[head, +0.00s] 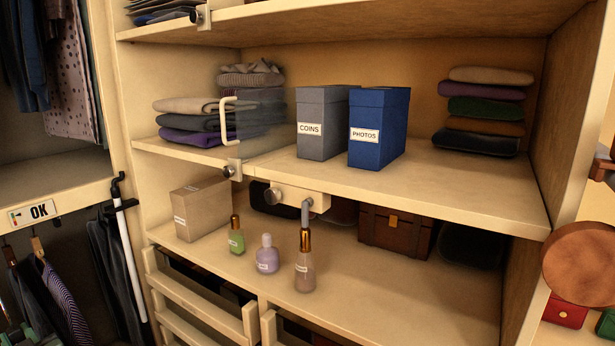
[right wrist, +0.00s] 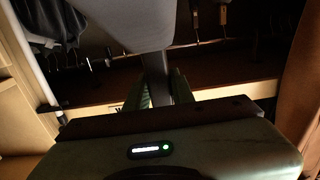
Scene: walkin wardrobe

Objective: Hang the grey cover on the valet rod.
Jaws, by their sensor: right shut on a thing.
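In the right wrist view, my right gripper (right wrist: 160,84) is shut on a narrow grey strip between its fingers. A broad grey piece of cloth (right wrist: 122,18) at the top of that view appears to be the grey cover. Most of it is out of frame. In the head view, a short metal rod (head: 305,213), apparently the valet rod, sticks out from a cream block with a round knob under the middle shelf. It looks bare. I cannot make out the cover in the head view. My left gripper does not show.
Coins box (head: 321,125) and photos box (head: 378,128) stand on the middle shelf (head: 440,182). Below are a purple bottle (head: 267,255), a green bottle (head: 236,236) and a brown bottle (head: 305,265) close under the rod. Clothes hang at left beside a white pole (head: 127,250).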

